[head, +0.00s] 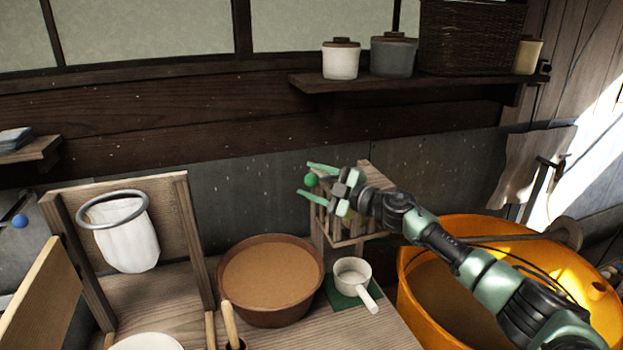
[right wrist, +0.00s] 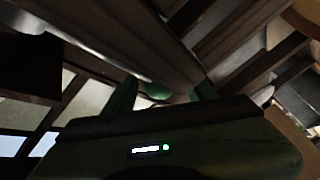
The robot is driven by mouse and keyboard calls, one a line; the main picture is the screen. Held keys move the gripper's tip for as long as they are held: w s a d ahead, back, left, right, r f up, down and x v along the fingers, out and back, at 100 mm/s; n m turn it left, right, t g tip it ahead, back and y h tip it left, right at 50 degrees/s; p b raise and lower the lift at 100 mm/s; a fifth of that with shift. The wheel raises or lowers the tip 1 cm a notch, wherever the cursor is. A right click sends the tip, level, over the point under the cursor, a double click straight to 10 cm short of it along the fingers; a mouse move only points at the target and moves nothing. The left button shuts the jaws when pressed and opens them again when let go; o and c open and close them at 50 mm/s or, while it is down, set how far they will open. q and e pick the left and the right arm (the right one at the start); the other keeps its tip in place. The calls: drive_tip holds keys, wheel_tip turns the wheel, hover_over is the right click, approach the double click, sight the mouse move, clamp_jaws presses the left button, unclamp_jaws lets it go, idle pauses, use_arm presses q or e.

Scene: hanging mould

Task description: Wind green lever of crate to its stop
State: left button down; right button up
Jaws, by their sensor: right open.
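The slatted wooden crate (head: 375,178) stands at the back of the worktop, partly hidden behind my right gripper. The green round knob (head: 311,180) of its lever shows at the crate's left side; the rest of the lever is hidden. My right gripper (head: 306,180) reaches in from the right, with its fingers open and pointing left. The knob appears between the fingers. In the right wrist view the dim green knob (right wrist: 158,90) also shows between the two fingertips, with gaps on both sides. I cannot tell whether either finger touches it. My left gripper is not in view.
A brown bowl (head: 270,310) and a white dipper (head: 353,275) on a green mat stand in front of the crate. A large orange tub (head: 410,290) is at the right under my arm. A ring with a white bag (head: 130,240) hangs at the left. A shelf (head: 400,85) runs above.

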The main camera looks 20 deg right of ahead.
drive_tip(key=shift+w+a, duration=0.1)
drive_tip(key=shift+w, duration=0.05)
clamp_jaws()
idle(1.4)
